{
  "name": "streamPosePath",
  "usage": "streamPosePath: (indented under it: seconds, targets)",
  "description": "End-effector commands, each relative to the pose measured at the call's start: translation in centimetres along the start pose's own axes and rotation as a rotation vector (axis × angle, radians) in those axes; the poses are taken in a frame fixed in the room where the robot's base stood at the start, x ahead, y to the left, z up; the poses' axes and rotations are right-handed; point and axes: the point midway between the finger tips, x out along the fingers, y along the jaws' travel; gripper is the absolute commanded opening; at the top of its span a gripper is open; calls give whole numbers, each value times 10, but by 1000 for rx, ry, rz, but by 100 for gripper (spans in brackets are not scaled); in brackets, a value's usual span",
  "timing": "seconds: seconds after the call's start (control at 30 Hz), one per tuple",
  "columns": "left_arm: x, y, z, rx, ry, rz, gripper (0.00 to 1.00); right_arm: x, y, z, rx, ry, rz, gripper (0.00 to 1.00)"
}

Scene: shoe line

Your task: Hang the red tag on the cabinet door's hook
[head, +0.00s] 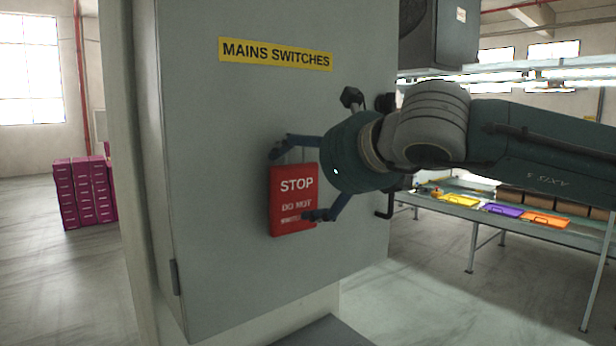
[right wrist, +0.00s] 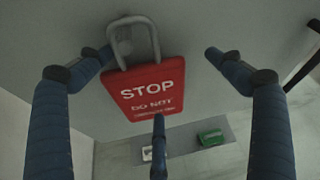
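The red tag (head: 290,222) reads STOP and lies flat and upright against the grey cabinet door (head: 225,270), below the yellow MAINS SWITCHES label (head: 275,54). In the right wrist view the tag (right wrist: 147,92) has a grey shackle at its top. A small rounded piece shows within the shackle, seemingly the hook; whether it bears the tag I cannot tell for sure. My right gripper (head: 299,182) has its fingers spread around the tag. In the right wrist view the fingers (right wrist: 158,62) stand apart from the tag's sides. My left gripper is out of view.
A black handle (head: 386,207) sticks out near the door's right edge. A bench with a yellow tray (head: 459,200), a purple tray (head: 502,210) and an orange tray (head: 546,219) stands at right. Magenta boxes (head: 84,195) are stacked at left. A green box (right wrist: 211,138) shows below.

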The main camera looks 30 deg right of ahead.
Motion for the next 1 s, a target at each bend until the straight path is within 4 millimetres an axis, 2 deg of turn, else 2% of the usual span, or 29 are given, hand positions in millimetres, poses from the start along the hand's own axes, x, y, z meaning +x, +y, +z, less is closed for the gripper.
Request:
streamPosePath:
  seconds: [0.23,0.37,0.8,1.0]
  targets:
    - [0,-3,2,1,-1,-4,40,-1,0,0,1,0,0,92]
    - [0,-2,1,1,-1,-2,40,-11,0,1,1,-4,0,92]
    - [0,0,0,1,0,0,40,-96,0,1,0,-6,-1,92]
    - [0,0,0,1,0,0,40,-117,0,0,0,-1,0,92]
